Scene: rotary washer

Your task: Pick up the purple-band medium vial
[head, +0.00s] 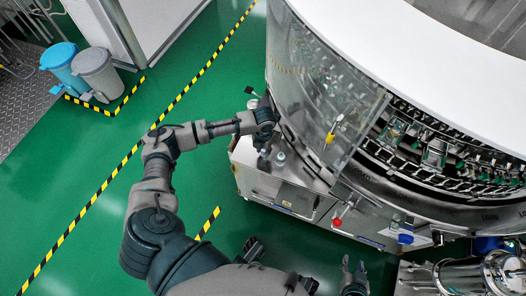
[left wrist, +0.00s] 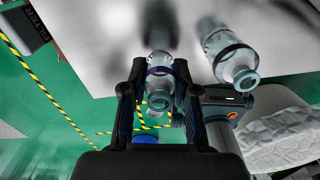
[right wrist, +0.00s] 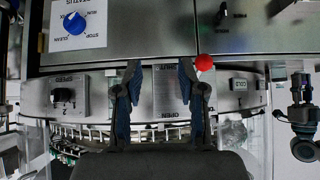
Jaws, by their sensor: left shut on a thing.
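The purple-band medium vial (left wrist: 158,72) is clear with a pale neck and sits between the fingers of my left gripper (left wrist: 160,86) in the left wrist view. The gripper is shut on it. In the head view my left gripper (head: 264,148) is over the washer's low metal ledge, and its wrist largely hides the vial. I cannot tell whether the vial touches the ledge. A second vial (left wrist: 228,52) with a dark band is beside it, apart from the gripper; it also shows in the head view (head: 280,157). My right gripper (right wrist: 160,88) is open and empty.
The rotary washer (head: 330,85) with its curved clear guard is close beyond my left gripper. A red knob (head: 337,221) and a blue knob (head: 405,239) stick out of its front. Bins (head: 97,70) stand far left. The green floor (head: 215,110) between is clear.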

